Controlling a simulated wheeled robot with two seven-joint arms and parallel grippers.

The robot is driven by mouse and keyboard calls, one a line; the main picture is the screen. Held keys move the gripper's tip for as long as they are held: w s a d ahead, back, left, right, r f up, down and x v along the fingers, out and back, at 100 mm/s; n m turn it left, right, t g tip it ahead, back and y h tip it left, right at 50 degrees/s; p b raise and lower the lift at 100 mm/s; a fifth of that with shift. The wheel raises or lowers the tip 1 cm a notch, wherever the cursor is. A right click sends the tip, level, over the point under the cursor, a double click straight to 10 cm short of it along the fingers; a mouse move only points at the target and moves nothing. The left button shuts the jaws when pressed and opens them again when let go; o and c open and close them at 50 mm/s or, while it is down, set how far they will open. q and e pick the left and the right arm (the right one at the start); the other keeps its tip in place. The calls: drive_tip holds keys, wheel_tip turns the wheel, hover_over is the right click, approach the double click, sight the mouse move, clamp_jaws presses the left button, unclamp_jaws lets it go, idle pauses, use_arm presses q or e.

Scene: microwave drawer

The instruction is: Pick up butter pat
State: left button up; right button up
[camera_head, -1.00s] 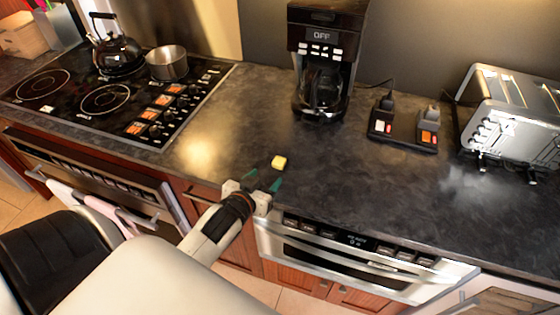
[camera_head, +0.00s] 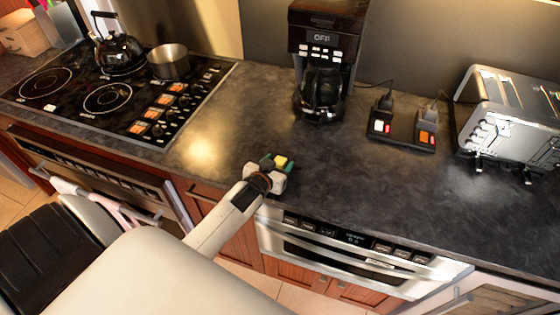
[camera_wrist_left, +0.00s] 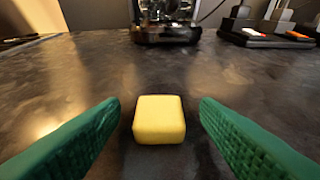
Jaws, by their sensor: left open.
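The butter pat (camera_head: 281,161) is a small yellow block on the dark countertop, near its front edge above the microwave drawer. My left gripper (camera_head: 276,161) is at the butter pat, with its green fingers on either side of it. In the left wrist view the butter pat (camera_wrist_left: 159,120) sits between the two open green fingers (camera_wrist_left: 160,130), with a gap on both sides. It rests on the counter and is not gripped. My right gripper is not in view.
A coffee maker (camera_head: 323,60) stands behind the butter pat. A black power strip (camera_head: 402,130) and a toaster (camera_head: 510,120) are to the right. The stovetop (camera_head: 110,98) with a kettle (camera_head: 119,54) and pot (camera_head: 168,63) is at left. The counter around the butter is clear.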

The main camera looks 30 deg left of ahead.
use_arm(q)
drive_tip(key=shift+c, duration=0.2)
drive_tip(key=c, duration=1)
wheel_tip(320, 180, up, 10)
drive_tip(key=shift+b, duration=0.45)
